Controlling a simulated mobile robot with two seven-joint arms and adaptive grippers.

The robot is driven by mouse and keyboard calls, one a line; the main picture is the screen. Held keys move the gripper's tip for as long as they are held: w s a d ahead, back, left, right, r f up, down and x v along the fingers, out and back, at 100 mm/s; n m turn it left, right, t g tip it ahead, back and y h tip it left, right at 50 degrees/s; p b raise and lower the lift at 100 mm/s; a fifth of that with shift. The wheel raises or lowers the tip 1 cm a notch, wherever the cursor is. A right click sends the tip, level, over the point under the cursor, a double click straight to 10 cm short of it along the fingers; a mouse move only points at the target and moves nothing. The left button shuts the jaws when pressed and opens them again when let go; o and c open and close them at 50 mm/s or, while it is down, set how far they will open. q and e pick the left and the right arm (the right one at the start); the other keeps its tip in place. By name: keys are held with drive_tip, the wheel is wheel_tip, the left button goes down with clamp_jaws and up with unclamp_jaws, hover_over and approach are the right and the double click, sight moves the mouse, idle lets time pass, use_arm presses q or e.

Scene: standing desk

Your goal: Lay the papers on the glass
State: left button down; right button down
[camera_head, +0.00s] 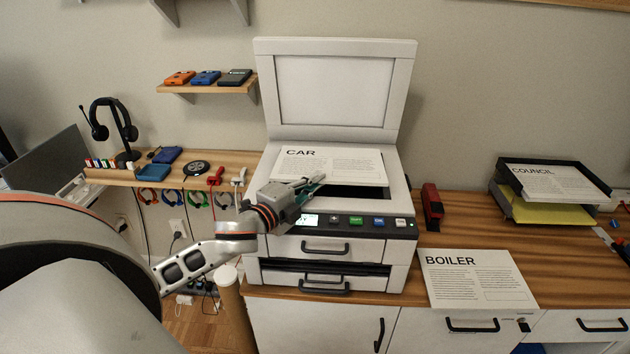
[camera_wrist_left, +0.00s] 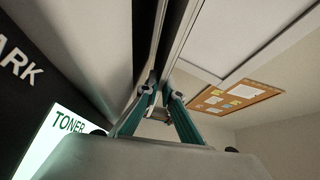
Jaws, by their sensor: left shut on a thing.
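The scanner (camera_head: 268,225) stands on the desk with its lid (camera_head: 335,90) raised. The white paper headed CAR (camera_head: 325,163) lies over the scanner's glass area and covers much of it; a dark strip of glass (camera_head: 365,191) shows at its front right. My left gripper (camera_head: 318,183) is at the paper's front edge and is shut on it. In the left wrist view its teal fingers (camera_wrist_left: 160,98) come together on a thin edge. A paper headed BOILER (camera_head: 480,280) lies flat on the desk to the right. A paper headed COUNCIL (camera_head: 555,183) lies in the black tray.
The black tray (camera_head: 600,197) stands at the right, with yellow paper (camera_head: 545,210) below. A red stapler (camera_head: 431,205) stands beside the scanner. The scanner's button panel (camera_head: 355,222) is just below my left gripper. A shelf with a headset (camera_head: 118,130) is at the left.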

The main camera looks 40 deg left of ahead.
use_arm(q)
drive_tip(key=shift+s+d+f, duration=0.1)
drive_tip(key=shift+d+f, duration=0.05)
drive_tip(key=shift+f, duration=0.45)
drive_tip(key=c, duration=2.2)
unclamp_jaws()
drive_tip(key=shift+o, duration=0.2)
drive_tip(key=shift+s+f, duration=0.1)
drive_tip(key=shift+s, duration=0.1)
drive_tip(key=s, duration=0.3)
drive_tip(key=s+r, duration=0.1)
drive_tip(key=s, duration=0.6)
drive_tip(key=shift+s+a+r, duration=0.15)
drive_tip(key=shift+a+r, duration=0.1)
drive_tip(key=shift+r, duration=0.1)
drive_tip(key=shift+s+r, duration=0.25)
drive_tip(key=shift+s, duration=0.35)
drive_tip(key=shift+s, duration=0.1)
